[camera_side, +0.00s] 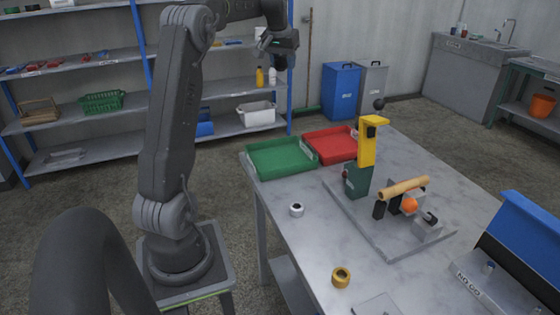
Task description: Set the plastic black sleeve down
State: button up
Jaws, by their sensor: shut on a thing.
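My gripper (281,58) is high at the top middle, above and behind the table, with the shelf behind it. It is shut on a small dark piece, which fits the plastic black sleeve; its outline blends with the dark gripper and its shape is hard to tell. The held piece is in the air, clear of the table and trays. The grey table (300,240) stands to the right of my arm, with a green tray (252,171) and a red tray (312,140) at its far end.
A fixture plate (395,244) carries a yellow-and-green post (367,150), a tan tube (404,188) and a black cylinder (378,209). A white roll (296,210) and a yellow roll (341,277) lie on the table. The table's left front is mostly clear.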

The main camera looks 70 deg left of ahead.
aim_at(281, 158)
jog(key=shift+s+a+f, duration=0.25)
jog(key=shift+s+a, duration=0.2)
jog(key=shift+a, duration=0.15)
notch_tip(281, 158, down, 32)
jog(key=shift+w+d+f, duration=0.1)
jog(key=shift+d, duration=0.05)
jog(key=shift+f, duration=0.1)
jog(key=o, duration=1)
